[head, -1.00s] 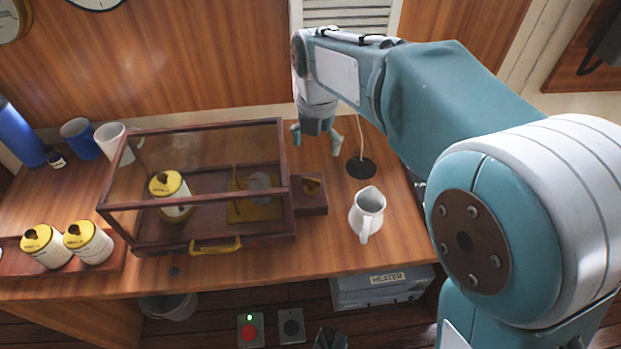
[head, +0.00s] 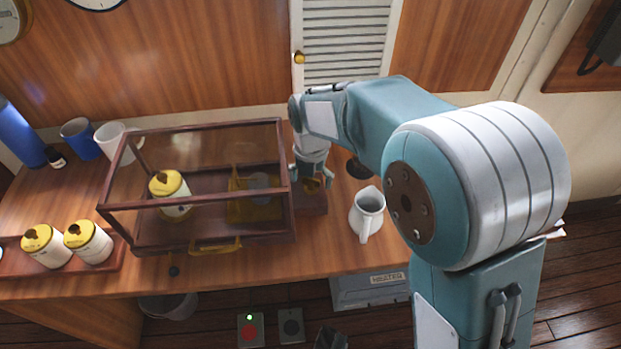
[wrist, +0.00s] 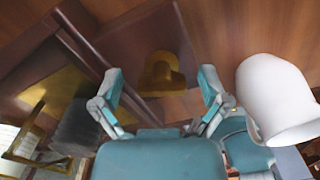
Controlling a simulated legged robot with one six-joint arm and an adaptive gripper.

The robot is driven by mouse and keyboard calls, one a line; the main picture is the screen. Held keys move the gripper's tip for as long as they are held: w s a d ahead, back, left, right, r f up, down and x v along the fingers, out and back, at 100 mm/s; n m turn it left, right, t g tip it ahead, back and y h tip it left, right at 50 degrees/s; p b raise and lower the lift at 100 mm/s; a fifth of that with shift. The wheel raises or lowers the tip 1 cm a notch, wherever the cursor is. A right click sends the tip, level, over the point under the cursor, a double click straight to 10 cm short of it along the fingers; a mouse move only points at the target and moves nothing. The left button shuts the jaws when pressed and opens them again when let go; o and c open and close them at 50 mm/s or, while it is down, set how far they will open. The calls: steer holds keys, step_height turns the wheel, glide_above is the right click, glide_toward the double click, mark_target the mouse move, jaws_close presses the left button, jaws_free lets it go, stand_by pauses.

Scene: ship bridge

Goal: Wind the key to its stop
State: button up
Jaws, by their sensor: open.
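The key (wrist: 161,73) is a brass-yellow piece on the small dark wooden block (head: 312,204) at the right end of the glass case. In the head view the key (head: 312,186) is partly hidden by my gripper. My gripper (head: 312,180) points down over the block. In the wrist view my gripper (wrist: 158,85) is open, with one finger on each side of the key and apart from it. The glass case (head: 130,224) has a dark wooden frame and holds a yellow-topped canister (head: 172,190) and a brass mechanism (head: 240,208).
A white jug (head: 366,212) stands close right of the block; it also shows beside my right finger in the wrist view (wrist: 272,92). A dark round disc (head: 357,168) lies behind it. Two canisters (head: 88,240) stand in a tray at left. Mugs (head: 110,138) stand at the back left.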

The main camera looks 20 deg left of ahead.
steer(key=c, duration=1.2)
steer(key=shift+o, duration=0.2)
